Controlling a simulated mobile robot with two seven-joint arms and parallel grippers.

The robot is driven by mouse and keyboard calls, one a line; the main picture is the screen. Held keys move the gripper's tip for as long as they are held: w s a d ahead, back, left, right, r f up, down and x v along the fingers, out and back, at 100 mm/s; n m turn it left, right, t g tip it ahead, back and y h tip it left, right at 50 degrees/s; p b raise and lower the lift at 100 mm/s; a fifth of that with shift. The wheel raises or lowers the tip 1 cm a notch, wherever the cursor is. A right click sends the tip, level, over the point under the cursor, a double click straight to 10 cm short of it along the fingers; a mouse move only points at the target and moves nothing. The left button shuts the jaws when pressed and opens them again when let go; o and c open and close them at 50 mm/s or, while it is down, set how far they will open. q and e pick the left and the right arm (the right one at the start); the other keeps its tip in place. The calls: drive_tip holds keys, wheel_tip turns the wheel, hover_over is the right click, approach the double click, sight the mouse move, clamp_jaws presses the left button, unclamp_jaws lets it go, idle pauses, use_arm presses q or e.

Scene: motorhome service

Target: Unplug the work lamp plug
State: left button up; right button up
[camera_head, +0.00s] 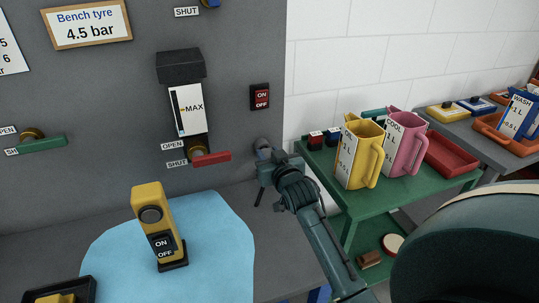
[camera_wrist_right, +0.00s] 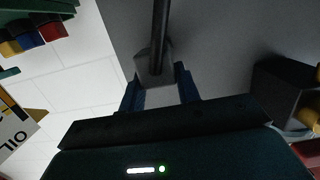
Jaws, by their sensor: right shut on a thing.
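The grey work lamp plug (camera_head: 263,146) is at the right edge of the grey panel, below the red ON/OFF switch. In the right wrist view the plug (camera_wrist_right: 154,70) sits between the two fingers, with a dark cable (camera_wrist_right: 160,25) running from it. My right gripper (camera_head: 262,163) is shut on the plug. Whether the plug is seated in a socket or clear of it is hidden. The yellow work lamp (camera_head: 153,212) with an ON/OFF label stands on a light blue mat (camera_head: 215,245). My left gripper is not in view.
A red ON/OFF switch (camera_head: 260,96) is above the plug. A red-handled valve (camera_head: 211,158) is to its left. A green table (camera_head: 323,170) at right holds a yellow jug (camera_head: 352,160), a pink jug (camera_head: 398,150) and a red tray (camera_head: 452,155).

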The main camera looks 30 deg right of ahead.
clamp_jaws()
drive_tip(key=v, duration=0.1)
drive_tip(key=p+v, duration=0.2)
drive_tip(key=v, duration=0.1)
drive_tip(key=shift+f, duration=0.3)
